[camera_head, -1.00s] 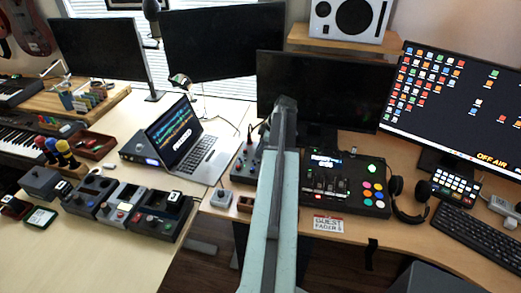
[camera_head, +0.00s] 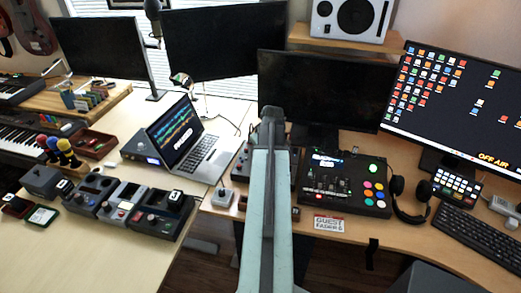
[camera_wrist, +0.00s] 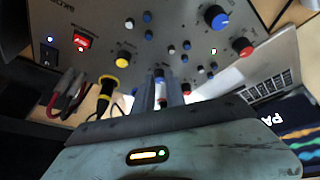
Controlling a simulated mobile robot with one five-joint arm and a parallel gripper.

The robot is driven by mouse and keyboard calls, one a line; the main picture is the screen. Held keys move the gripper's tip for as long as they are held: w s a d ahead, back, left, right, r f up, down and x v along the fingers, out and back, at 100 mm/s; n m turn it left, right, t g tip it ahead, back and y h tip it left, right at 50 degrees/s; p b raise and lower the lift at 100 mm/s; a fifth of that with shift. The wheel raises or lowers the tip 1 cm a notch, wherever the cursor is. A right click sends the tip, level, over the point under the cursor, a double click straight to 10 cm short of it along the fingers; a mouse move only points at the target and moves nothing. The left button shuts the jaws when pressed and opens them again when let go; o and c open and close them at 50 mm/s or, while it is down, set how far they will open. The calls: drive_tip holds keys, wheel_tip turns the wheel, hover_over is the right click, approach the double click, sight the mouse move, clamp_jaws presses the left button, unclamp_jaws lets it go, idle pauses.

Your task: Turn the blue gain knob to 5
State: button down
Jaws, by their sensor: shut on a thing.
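In the wrist view a grey mixer panel (camera_wrist: 185,35) carries several blue, red, yellow and white knobs. A small blue knob (camera_wrist: 159,73) sits at the tips of my gripper (camera_wrist: 160,84), whose narrow fingers are shut on it. The knob's scale and pointer are too small and too covered to read. A larger blue knob (camera_wrist: 216,17) stands apart, up and to the right, beside a red knob (camera_wrist: 243,47). In the head view the mixer (camera_head: 240,170) is mostly hidden behind my arm, and my gripper is hidden there too.
A yellow-collared plug with a cable (camera_wrist: 106,88) stands left of the fingers. The open laptop (camera_head: 188,140) lies close beside the mixer. A button console (camera_head: 345,185) and headphones (camera_head: 410,197) are to the right. Dark monitors (camera_head: 325,90) stand behind.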

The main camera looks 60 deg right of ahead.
drive_tip(key=m, duration=0.2)
drive_tip(key=m+g+h, duration=0.1)
drive_tip(key=m, duration=0.1)
drive_tip(key=shift+w+a+m, duration=0.15)
drive_tip(key=shift+m, duration=0.15)
drive_tip(key=m, duration=0.2)
drive_tip(key=m+g, duration=0.1)
drive_tip(key=shift+w+m+g+h, duration=0.15)
drive_tip(key=shift+m+g+h, duration=0.15)
drive_tip(key=shift+m+h, duration=0.1)
drive_tip(key=m+g, duration=0.1)
drive_tip(key=m, duration=0.1)
drive_tip(key=m+g, duration=0.1)
drive_tip(key=m, duration=0.2)
drive_tip(key=shift+w, duration=0.15)
drive_tip(key=shift+m+g, duration=0.6)
drive_tip(key=shift+m, duration=0.9)
drive_tip(key=c, duration=1.7)
unclamp_jaws()
